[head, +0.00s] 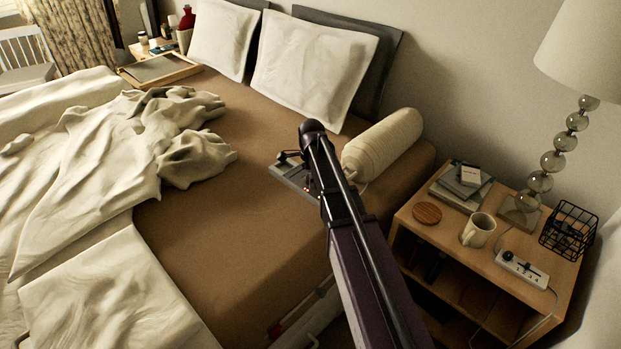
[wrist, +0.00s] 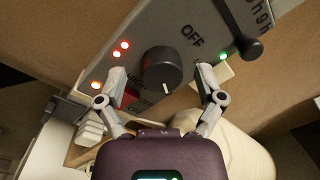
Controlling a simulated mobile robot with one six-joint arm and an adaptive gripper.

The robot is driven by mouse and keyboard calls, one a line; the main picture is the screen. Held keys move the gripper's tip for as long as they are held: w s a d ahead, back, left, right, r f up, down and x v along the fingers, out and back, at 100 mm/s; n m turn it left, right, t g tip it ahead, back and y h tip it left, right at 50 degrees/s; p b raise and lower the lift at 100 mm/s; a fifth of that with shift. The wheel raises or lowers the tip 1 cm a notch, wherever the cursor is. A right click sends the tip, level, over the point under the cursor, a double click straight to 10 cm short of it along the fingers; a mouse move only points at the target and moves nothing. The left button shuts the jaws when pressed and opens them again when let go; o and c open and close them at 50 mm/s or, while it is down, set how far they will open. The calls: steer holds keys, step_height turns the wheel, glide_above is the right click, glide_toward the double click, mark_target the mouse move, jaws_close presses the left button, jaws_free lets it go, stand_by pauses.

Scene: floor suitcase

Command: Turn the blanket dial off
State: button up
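A grey control panel (wrist: 215,22) fills the upper wrist view and carries a round black dial (wrist: 150,72). The dial's white mark points toward the bottom of the picture. The word OFF is printed to the dial's upper right. Other lettering at its lower left is partly hidden by a finger. My gripper (wrist: 161,75) is open, with one finger on each side of the dial; I cannot tell whether they touch it. In the head view, the grey panel (head: 291,177) shows by the bed, partly hidden by my arm, and the dial cannot be made out.
The panel also has a black lever (wrist: 245,48), red lights and a green light. A cream bolster (head: 383,143) lies close right of my arm. The nightstand (head: 405,222) holds a mug (head: 478,231), a small white controller (head: 521,268) and a lamp (head: 568,125).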

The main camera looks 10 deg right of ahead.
steer(key=shift+a, duration=0.1)
steer(key=c, duration=1.1)
steer(key=shift+s+n, duration=0.1)
steer(key=shift+n, duration=0.5)
steer(key=n, duration=1.1)
steer(key=shift+n+y, duration=0.3)
steer(key=shift+n, duration=0.1)
steer(key=n, duration=0.5)
steer(key=shift+d+g, duration=0.2)
steer(key=shift+g, duration=0.1)
steer(key=n, duration=0.6)
